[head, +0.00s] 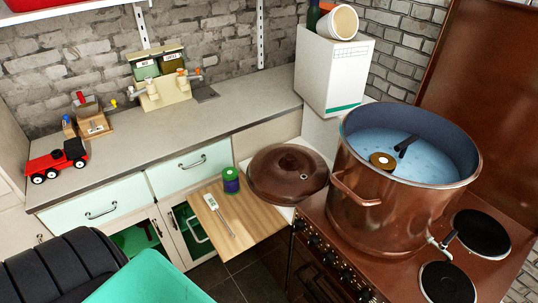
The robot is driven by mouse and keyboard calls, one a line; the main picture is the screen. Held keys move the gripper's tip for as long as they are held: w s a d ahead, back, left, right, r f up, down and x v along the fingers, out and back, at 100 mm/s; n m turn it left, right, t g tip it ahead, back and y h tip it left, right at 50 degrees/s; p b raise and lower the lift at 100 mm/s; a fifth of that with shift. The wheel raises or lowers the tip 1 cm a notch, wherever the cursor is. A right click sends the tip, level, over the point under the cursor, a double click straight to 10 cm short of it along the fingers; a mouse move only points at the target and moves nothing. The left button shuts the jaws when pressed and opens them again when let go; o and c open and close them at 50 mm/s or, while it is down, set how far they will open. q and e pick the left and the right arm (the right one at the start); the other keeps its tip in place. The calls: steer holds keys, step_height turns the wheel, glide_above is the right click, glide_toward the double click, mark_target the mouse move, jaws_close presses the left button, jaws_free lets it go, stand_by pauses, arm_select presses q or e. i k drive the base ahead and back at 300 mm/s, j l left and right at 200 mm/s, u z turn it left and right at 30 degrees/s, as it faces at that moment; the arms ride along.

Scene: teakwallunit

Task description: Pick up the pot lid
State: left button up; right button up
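The pot lid (275,185) is a round, brown, glossy disc with a small pale fitting at its centre. It lies beside the stove, at the right end of the pull-out wooden board (232,232), partly over a white surface (313,160). A large copper-coloured pot (375,215) stands open on the brown stove, just right of the lid. It holds bluish liquid, with a dark-handled object (403,146) and a brown disc (382,160) in it. Neither of my grippers shows in the head view.
A green-and-purple container (230,180) and a thermometer-like tool (218,213) lie left of the lid. A white box (335,72) stands behind it. A teal bin (150,280) and a black ribbed object (60,268) fill the lower left. The counter (190,125) has bare stretches.

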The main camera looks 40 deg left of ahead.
mark_target(275, 174)
steer(key=u, duration=0.95)
steer(key=i+u, duration=0.15)
steer(key=k+j, duration=0.05)
